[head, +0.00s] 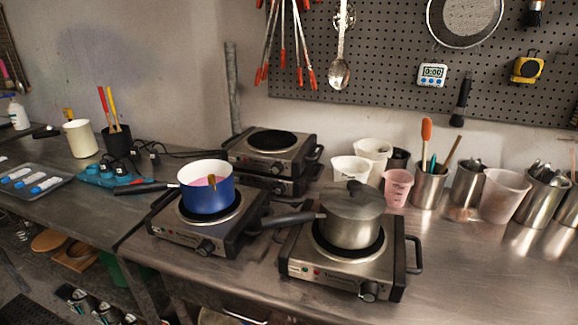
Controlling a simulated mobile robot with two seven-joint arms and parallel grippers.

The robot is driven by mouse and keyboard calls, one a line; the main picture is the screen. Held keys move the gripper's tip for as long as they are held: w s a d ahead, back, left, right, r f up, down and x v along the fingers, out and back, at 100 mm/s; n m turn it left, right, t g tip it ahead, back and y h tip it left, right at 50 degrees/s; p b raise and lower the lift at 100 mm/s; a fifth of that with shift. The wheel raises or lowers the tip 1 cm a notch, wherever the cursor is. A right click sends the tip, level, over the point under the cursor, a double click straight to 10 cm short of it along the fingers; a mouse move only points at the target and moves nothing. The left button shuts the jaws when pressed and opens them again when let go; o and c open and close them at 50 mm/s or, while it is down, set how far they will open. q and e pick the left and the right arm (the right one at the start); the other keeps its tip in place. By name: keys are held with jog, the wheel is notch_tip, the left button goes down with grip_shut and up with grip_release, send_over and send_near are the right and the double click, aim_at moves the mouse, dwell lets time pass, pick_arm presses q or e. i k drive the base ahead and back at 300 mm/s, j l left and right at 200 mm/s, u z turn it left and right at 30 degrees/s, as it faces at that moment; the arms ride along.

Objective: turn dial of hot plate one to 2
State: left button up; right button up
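A steel hot plate (262,232) would not be separable by label from the others, as no numbers are readable. The left front hot plate (170,232) has a dark dial (205,247) on its front and bears a blue pot (208,197). The right front hot plate (335,279) has a dial (369,291) at its front right and bears a lidded steel saucepan (352,220). Another hot plate (243,157) is stacked on a similar unit behind, with an empty burner and a front dial (277,168). The dial settings are too small to read. Neither gripper shows.
Pot handles stick out leftward, the steel pan's reaching across the gap between the front plates. White tubs (350,170), a pink cup (397,188) and several steel containers (429,186) stand at the back right. The steel counter (460,265) is clear at the front right.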

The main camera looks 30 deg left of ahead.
aim_at(206, 247)
jog(key=k+u, duration=0.1)
jog(key=u, duration=0.35)
jog(key=j+u, duration=0.1)
jog(key=u, duration=0.4)
jog(key=k+j+u, duration=0.1)
jog(key=u, duration=0.35)
